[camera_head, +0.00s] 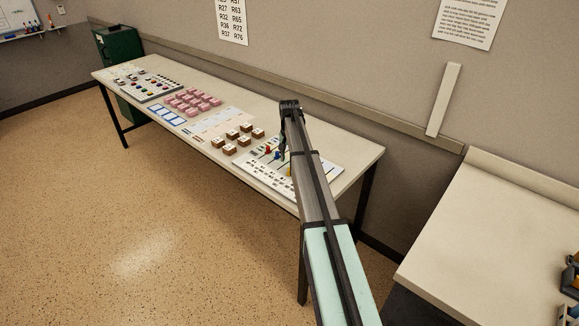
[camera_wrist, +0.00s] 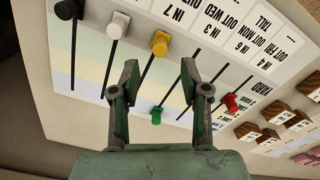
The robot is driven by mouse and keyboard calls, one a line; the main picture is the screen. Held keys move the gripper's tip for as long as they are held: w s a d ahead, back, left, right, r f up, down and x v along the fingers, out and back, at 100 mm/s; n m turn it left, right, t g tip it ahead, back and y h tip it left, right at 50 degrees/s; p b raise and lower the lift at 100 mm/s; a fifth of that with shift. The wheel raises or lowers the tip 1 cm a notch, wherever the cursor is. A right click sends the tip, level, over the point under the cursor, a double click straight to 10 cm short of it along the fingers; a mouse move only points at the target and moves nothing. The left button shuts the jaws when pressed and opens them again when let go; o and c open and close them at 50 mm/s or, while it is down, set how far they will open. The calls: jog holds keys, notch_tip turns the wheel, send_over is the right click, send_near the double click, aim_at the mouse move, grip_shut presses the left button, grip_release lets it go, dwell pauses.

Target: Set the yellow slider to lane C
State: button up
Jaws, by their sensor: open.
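The yellow slider (camera_wrist: 160,43) is a knob on a slot in the sloping-looking pale slider board (camera_wrist: 85,60), at the top end of its slot near the printed labels in the wrist view. In the head view the board (camera_head: 322,172) lies on the long table, partly behind my arm. My gripper (camera_wrist: 160,84) is open and empty, its fingertips either side of the yellow slider's slot, lower in the picture than the knob and not touching it. In the head view my gripper is mostly hidden by the arm. I cannot read which lane is C.
Other knobs stand close by: black (camera_wrist: 68,9), white (camera_wrist: 118,25), green (camera_wrist: 156,115) and red (camera_wrist: 230,102). Wooden blocks (camera_head: 231,135), pink blocks (camera_head: 192,101) and a button panel (camera_head: 150,88) stand left along the table. The wall runs behind it.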

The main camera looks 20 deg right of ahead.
jog(key=shift+f+p, duration=0.7)
jog(key=shift+f, duration=2.4)
grip_shut()
